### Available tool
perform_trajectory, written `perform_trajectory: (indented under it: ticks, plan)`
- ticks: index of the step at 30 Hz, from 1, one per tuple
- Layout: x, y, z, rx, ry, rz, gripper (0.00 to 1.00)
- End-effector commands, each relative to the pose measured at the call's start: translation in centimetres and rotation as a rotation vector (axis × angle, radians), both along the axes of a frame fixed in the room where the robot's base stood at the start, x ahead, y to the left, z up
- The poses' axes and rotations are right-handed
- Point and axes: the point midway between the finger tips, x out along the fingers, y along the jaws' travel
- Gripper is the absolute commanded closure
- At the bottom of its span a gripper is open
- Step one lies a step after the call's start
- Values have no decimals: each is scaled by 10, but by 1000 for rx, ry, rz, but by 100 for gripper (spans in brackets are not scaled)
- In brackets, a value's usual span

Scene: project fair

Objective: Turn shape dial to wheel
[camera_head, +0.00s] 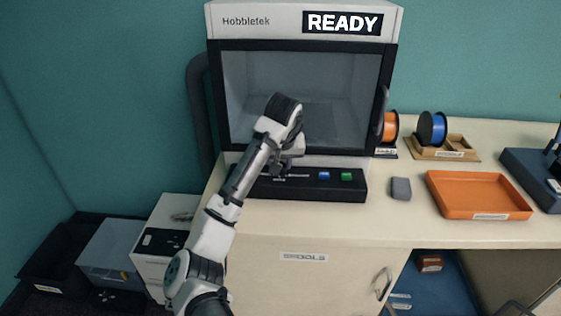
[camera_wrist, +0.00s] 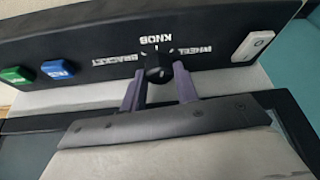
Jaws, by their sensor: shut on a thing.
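The shape dial (camera_wrist: 158,69) is a small black knob on the black control panel (camera_head: 315,191) at the front of the printer. In the wrist view, white upside-down labels ring it: KNOB just above it, WHEEL to its right and BRACKET to its left. A small light mark shows between the dial and KNOB, but I cannot tell for sure where the pointer aims. My gripper (camera_wrist: 159,78) is shut on the dial, with one purple-grey finger on each side. In the head view, my gripper (camera_head: 286,164) is at the panel's left half and hides the dial.
Blue (camera_head: 324,175) and green (camera_head: 346,176) buttons sit on the panel's right. A white switch (camera_wrist: 253,46) is beyond WHEEL. The printer (camera_head: 300,100) reads READY; its door looks shut. A grey block (camera_head: 401,188) and an orange tray (camera_head: 450,210) lie to the right.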

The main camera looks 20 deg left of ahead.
Motion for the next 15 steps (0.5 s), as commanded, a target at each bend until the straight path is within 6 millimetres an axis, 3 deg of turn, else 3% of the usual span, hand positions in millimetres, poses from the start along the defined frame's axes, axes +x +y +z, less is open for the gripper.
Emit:
perform_trajectory:
  ticks: [15]
  plan:
    - [-1,2,0,-4,3,-404,92]
